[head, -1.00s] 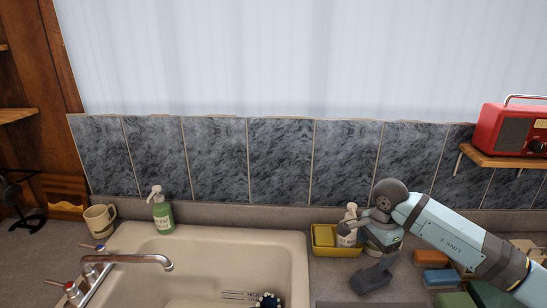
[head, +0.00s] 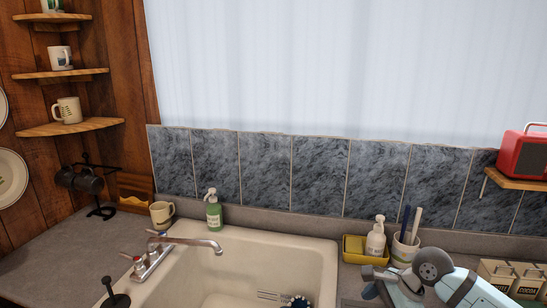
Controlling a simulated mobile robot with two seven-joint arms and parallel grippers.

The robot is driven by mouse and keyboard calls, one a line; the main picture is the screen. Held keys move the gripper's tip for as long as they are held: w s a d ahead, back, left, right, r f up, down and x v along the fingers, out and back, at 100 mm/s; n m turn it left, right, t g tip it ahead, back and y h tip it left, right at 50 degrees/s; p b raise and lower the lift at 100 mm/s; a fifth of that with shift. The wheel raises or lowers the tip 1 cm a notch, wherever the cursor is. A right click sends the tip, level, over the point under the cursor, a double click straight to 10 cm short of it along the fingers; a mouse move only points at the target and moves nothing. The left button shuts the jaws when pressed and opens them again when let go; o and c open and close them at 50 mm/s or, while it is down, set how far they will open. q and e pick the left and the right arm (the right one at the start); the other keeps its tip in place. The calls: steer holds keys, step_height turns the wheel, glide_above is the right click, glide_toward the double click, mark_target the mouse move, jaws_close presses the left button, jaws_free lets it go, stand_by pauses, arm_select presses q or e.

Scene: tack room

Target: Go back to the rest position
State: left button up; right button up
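My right arm comes in from the bottom right in the head view. Its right gripper (head: 372,282) is low, in front of the yellow tray, and its fingers are small and partly cut off, so I cannot tell whether they are open or shut. A white pump bottle (head: 376,240) stands upright at the yellow tray (head: 352,253), apart from the gripper. A yellow sponge lies in the tray's left part. My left gripper is not in view.
The sink (head: 265,251) with its tap (head: 180,243) lies left of my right gripper. A green soap bottle (head: 213,212) and a mug (head: 162,214) stand behind it. A cup with brushes (head: 404,248), canisters (head: 495,272) and a red radio (head: 524,154) are on the right.

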steer(key=s+a+r+m+y, duration=0.2)
steer(key=a+y, duration=0.4)
steer(key=a, duration=0.3)
steer(key=s+a+r+m+t+y, duration=0.3)
steer(key=r+m+t+y, duration=0.3)
steer(key=r+m+t, duration=0.4)
steer(key=d+f+m+t+h, duration=0.1)
steer(key=d+m+t+h, duration=0.3)
steer(key=m, duration=0.5)
steer(key=s+d+f+m+t+h, duration=0.1)
steer(key=d+f+m+h, duration=0.15)
steer(key=m+h, duration=0.5)
steer(key=d+f+m+t+h, duration=0.1)
steer(key=d+m+t+h, duration=0.3)
steer(key=m, duration=0.7)
steer(key=s+d+f+m+g+h, duration=0.4)
steer(key=s+d+f+m+g, duration=0.1)
steer(key=f+m, duration=0.15)
steer(key=s+f+m+g+y, duration=0.1)
steer(key=s+f+m+g, duration=0.4)
steer(key=s, duration=0.4)
steer(key=s+f+m+g+y, duration=0.1)
steer(key=s+f+m+g, duration=0.2)
steer(key=s+f+g, duration=0.5)
steer(key=w+a+f+n+t+y+p, duration=0.1)
steer(key=w+a+f+t+y, duration=0.1)
steer(key=w+a+f+t, duration=0.2)
steer(key=shift+a+f+t+y, duration=0.35)
steer(key=shift+a+f+t, duration=1.1)
steer(key=shift+f+t, duration=1)
